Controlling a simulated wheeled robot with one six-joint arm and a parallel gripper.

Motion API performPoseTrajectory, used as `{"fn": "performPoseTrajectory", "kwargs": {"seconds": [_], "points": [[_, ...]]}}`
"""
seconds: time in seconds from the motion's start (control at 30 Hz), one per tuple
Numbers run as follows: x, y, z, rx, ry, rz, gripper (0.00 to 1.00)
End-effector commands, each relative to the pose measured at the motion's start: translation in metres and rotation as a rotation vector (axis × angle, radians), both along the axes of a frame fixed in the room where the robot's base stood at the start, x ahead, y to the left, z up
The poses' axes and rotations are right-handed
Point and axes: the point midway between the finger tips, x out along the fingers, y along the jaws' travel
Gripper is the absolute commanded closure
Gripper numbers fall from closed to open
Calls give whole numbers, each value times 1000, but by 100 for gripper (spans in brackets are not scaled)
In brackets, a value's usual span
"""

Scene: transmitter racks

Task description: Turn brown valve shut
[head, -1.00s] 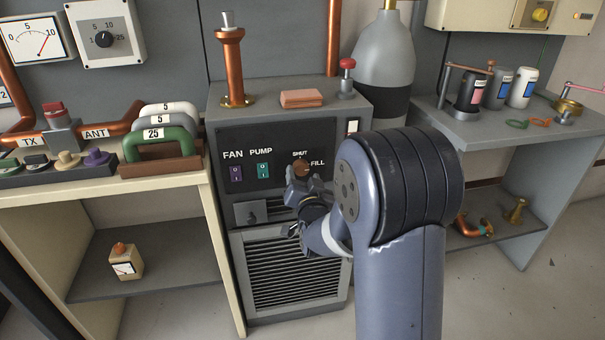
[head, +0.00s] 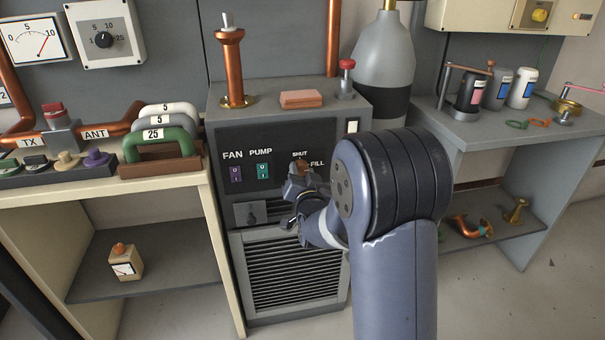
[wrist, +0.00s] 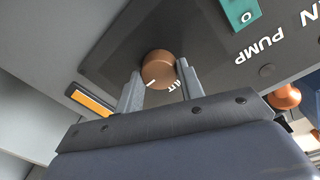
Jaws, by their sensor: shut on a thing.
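The brown valve (head: 302,163) is a small round knob on the dark front panel of the grey cabinet, between the SHUT label above and the FILL label at its right. My gripper (head: 299,176) is at the knob and hides part of it in the head view. In the wrist view, the knob (wrist: 158,68) sits between the two fingers of my gripper (wrist: 160,80), which are shut on its sides. A short white mark shows on the knob's lower left rim. The SHUT label is partly hidden there by a finger.
The purple FAN switch (head: 236,173) and teal PUMP switch (head: 263,170) are left of the valve. A vent grille (head: 290,270) lies below. A red-topped valve (head: 347,75) and a copper block (head: 302,99) stand on the cabinet. Side benches flank it.

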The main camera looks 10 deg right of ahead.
Motion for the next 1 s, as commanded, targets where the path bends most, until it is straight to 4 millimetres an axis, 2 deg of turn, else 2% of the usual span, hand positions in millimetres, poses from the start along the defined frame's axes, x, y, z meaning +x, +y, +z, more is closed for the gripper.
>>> {"fn": "performPoseTrajectory", "kwargs": {"seconds": [0.1, 0.47, 0.67, 1.0], "points": [[0, 0, 0, 0, 0, 0, 86], [0, 0, -2, -63, -1, 0, 86], [0, 0, -5, -191, -2, -1, 86], [0, 0, -5, -507, -3, -1, 86]]}}
